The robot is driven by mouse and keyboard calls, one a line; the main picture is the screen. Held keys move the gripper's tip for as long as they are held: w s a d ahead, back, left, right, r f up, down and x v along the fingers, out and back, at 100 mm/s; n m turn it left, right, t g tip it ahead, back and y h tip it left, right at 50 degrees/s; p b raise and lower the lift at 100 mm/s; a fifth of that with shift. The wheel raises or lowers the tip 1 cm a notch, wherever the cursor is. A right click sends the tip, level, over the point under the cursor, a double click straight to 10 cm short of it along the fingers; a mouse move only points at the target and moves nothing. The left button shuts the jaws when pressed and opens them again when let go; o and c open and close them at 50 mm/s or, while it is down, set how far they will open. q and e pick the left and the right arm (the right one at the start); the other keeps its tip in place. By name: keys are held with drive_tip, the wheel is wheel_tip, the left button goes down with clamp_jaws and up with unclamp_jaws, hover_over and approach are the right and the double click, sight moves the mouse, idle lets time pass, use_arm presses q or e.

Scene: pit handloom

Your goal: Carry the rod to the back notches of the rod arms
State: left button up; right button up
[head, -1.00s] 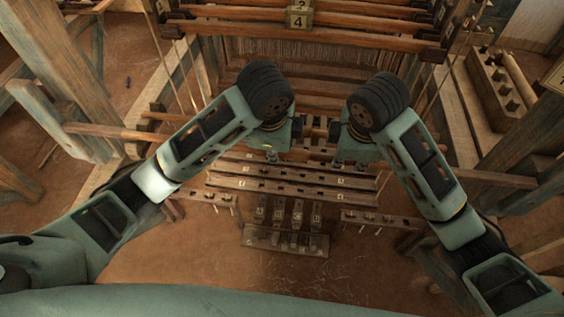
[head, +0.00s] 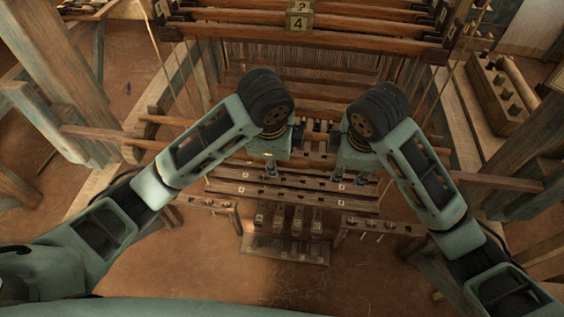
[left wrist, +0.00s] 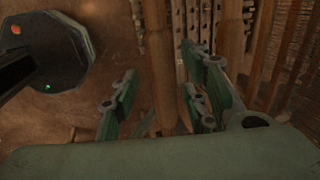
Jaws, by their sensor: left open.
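My left gripper (head: 271,168) points down over the loom in the head view. In the left wrist view its fingers (left wrist: 158,105) stand apart, and a wooden rod (left wrist: 160,60) runs between them in the picture; I see no contact. A second wooden bar (left wrist: 232,40) lies to the right of the fingers. My right gripper (head: 350,176) hangs at about the same height, to the right of the left one; its opening is unclear. In the head view a rod-like bar (head: 180,122) runs behind my arms, its middle hidden by them. I cannot make out the notches.
Numbered slotted planks (head: 290,190) lie just in front of the grippers, with pedals (head: 285,248) below them. Harness bars (head: 300,36) cross the back. Posts (head: 70,85) stand on the left, a wooden block rack (head: 503,95) on the right. The front floor is clear.

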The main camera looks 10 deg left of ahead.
drive_tip(key=shift+r, duration=0.65)
use_arm(q)
drive_tip(key=v, duration=1.1)
drive_tip(key=shift+r, duration=0.25)
use_arm(e)
drive_tip(key=v, duration=1)
drive_tip(key=shift+s+r, duration=0.25)
drive_tip(key=shift+r, duration=0.05)
use_arm(q)
drive_tip(key=shift+s, duration=0.1)
